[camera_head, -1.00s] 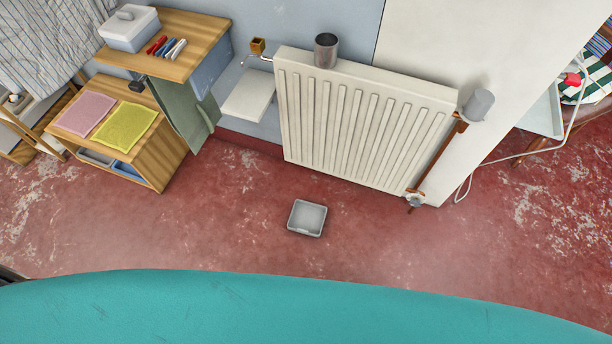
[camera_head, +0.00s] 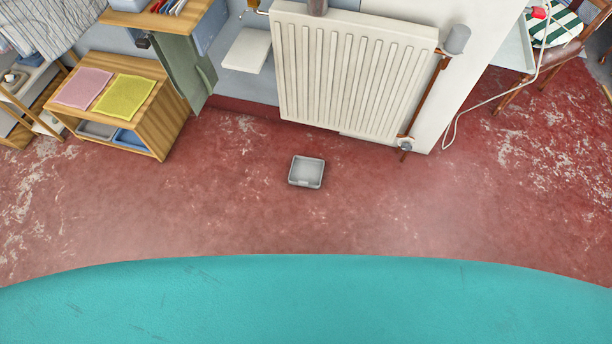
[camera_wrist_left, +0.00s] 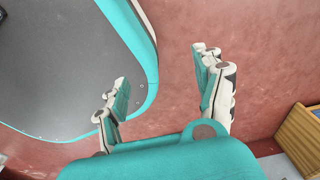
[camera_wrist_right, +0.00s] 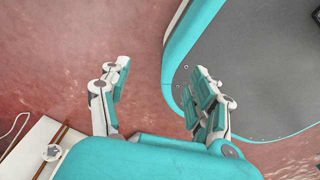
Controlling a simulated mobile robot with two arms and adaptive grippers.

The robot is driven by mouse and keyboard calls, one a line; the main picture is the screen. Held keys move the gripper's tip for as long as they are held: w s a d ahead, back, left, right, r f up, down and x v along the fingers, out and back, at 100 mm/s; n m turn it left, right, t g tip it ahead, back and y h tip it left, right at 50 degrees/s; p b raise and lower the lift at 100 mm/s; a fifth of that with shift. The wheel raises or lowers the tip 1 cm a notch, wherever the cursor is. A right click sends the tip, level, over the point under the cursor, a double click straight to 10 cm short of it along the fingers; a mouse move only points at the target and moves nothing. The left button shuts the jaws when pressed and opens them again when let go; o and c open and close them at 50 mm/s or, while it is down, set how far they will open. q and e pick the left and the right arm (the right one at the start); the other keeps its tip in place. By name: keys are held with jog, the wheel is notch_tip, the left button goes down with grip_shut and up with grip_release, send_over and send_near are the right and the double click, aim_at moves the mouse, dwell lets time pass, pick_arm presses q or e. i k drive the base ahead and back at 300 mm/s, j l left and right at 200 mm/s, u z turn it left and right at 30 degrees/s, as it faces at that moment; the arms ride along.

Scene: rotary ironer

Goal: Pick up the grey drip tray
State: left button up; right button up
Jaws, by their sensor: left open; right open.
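The grey drip tray (camera_head: 306,172) is a small shallow rectangular tray lying on the red floor in the head view, in front of the radiator. Neither arm shows in the head view. In the left wrist view my left gripper (camera_wrist_left: 163,78) is open and empty, with floor and my own base behind it. In the right wrist view my right gripper (camera_wrist_right: 158,82) is open and empty, also over floor and my base. The tray shows in neither wrist view, so both grippers are apart from it.
A white radiator (camera_head: 352,72) stands behind the tray, with a copper pipe (camera_head: 428,92) at its right end. A wooden shelf unit (camera_head: 160,118) with pink and yellow cloths is at left. A chair (camera_head: 545,60) and white cable are at right. Floor around the tray is clear.

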aim_at(305, 171)
jog(key=i+j, duration=0.2)
jog(key=i+j+z, duration=0.15)
jog(key=j, duration=0.25)
jog(key=i+j, duration=0.2)
jog(key=i+j+z, duration=0.15)
jog(key=j, duration=0.25)
jog(key=i+j, duration=0.2)
jog(key=j, duration=0.15)
jog(key=z, duration=0.05)
